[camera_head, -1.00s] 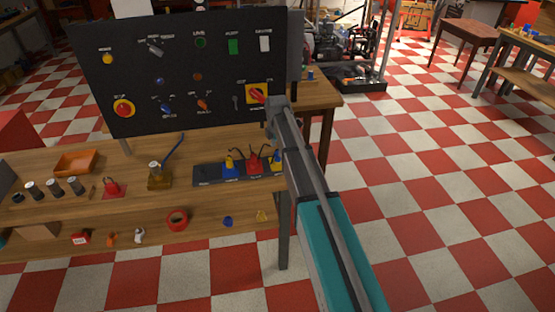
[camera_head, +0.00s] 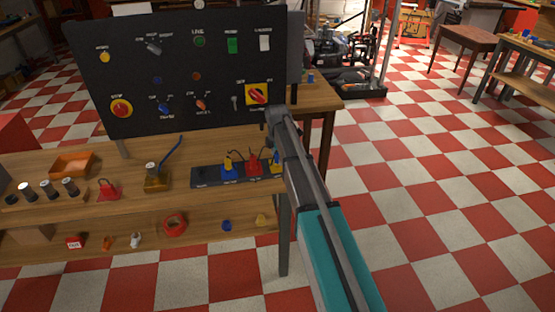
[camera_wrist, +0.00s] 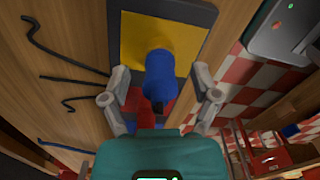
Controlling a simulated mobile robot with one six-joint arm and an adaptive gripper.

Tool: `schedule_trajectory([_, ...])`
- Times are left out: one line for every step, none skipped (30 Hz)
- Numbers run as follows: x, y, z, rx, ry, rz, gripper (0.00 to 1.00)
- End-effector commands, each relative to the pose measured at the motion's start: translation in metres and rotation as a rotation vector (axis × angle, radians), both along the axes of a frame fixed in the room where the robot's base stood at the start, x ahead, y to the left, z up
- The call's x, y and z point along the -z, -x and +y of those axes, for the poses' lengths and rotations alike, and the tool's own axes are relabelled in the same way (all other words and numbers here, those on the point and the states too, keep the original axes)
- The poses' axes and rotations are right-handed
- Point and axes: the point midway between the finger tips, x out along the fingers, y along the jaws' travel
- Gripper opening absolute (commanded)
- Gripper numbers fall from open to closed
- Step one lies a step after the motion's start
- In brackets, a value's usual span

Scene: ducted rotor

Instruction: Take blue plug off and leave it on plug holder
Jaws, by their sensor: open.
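The blue plug (camera_wrist: 158,75) stands on a yellow square pad (camera_wrist: 190,42) in the wrist view. My gripper (camera_wrist: 160,75) is open, with one finger on each side of the plug; I see gaps between fingers and plug. In the head view my arm hides the gripper and most of this plug. The pad belongs to a dark strip on the bench, whose left end (camera_head: 204,176) is a bare black section. I cannot tell for sure which part is the plug holder.
A red plug (camera_head: 254,163) and a yellow plug on a blue pad (camera_head: 229,166) stand close by on the strip, with cables. A black control panel (camera_head: 180,75) rises behind. An orange tray (camera_head: 72,165) and several cylinders lie to the left.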

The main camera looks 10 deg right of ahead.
Motion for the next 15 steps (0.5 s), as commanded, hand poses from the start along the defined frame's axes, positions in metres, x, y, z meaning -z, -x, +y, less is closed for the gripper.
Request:
schedule_trajectory([0.0,0.0,0.0001,0.0,0.0,0.0,0.79])
schedule_trajectory([0.0,0.0,0.0001,0.0,0.0,0.0,0.79])
schedule_trajectory([0.0,0.0,0.0004,-0.001,0.0,0.0,0.79])
schedule_trajectory([0.0,0.0,0.0008,-0.001,0.0,0.0,0.79])
schedule_trajectory([0.0,0.0,0.0009,-0.001,0.0,0.0,0.79])
schedule_trajectory([0.0,0.0,0.0009,-0.001,0.0,0.0,0.77])
schedule_trajectory([0.0,0.0,0.0009,-0.001,0.0,0.0,0.71])
schedule_trajectory([0.0,0.0,0.0009,-0.001,0.0,0.0,0.66])
schedule_trajectory([0.0,0.0,0.0009,-0.001,0.0,0.0,0.58])
schedule_trajectory([0.0,0.0,0.0009,-0.001,0.0,0.0,0.53])
schedule_trajectory([0.0,0.0,0.0009,-0.001,0.0,0.0,0.47])
schedule_trajectory([0.0,0.0,0.0009,-0.001,0.0,0.0,0.4])
schedule_trajectory([0.0,0.0,0.0008,-0.001,0.0,0.0,0.34])
schedule_trajectory([0.0,0.0,0.0008,-0.001,0.0,0.0,0.28])
schedule_trajectory([0.0,0.0,0.0008,-0.001,0.0,0.0,0.21])
